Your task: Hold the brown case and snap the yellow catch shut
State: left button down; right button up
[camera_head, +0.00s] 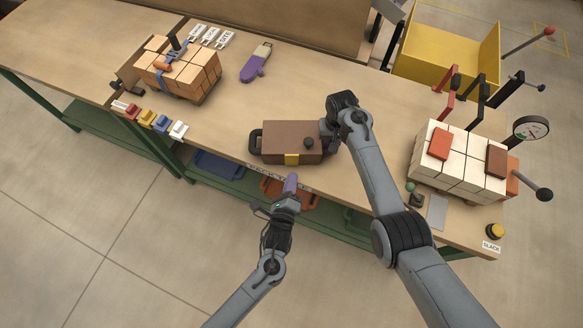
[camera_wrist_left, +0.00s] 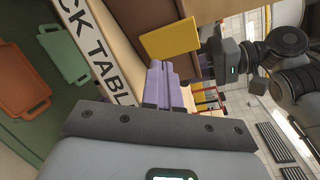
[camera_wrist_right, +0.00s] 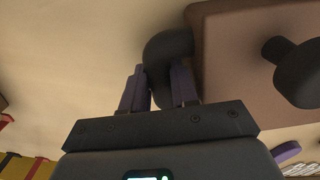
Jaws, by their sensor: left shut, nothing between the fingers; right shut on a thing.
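The brown case (camera_head: 275,133) lies on the table with a black handle at each end and a dark knob (camera_wrist_right: 298,72) on top. Its yellow catch (camera_head: 292,159) is on the front side, facing my left gripper. The catch shows as a yellow plate (camera_wrist_left: 170,39) in the left wrist view; I cannot tell whether it is fully shut. My right gripper (camera_wrist_right: 158,88) is shut on the case's right handle (camera_wrist_right: 166,48). My left gripper (camera_head: 291,183) is shut and empty, purple fingers together, in front of the catch and apart from it.
The table's front edge with its lettered strip (camera_head: 275,177) lies near my left gripper. Trays (camera_head: 217,165) sit on the shelf below. A purple-and-grey object (camera_head: 256,63) lies behind the case. Strapped bricks (camera_head: 181,69) stand left, pale bricks (camera_head: 455,160) right.

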pick_arm(q)
jog(key=shift+s+f, duration=0.25)
jog(key=shift+s, duration=0.1)
jog(key=shift+s+f, duration=0.1)
jog(key=shift+s+f, duration=0.75)
jog(key=shift+s, duration=0.2)
jog(key=shift+s+f, duration=0.7)
jog(key=shift+s, duration=0.25)
pick_arm(e)
jog(key=o, duration=1)
notch_tip(320, 180, up, 12)
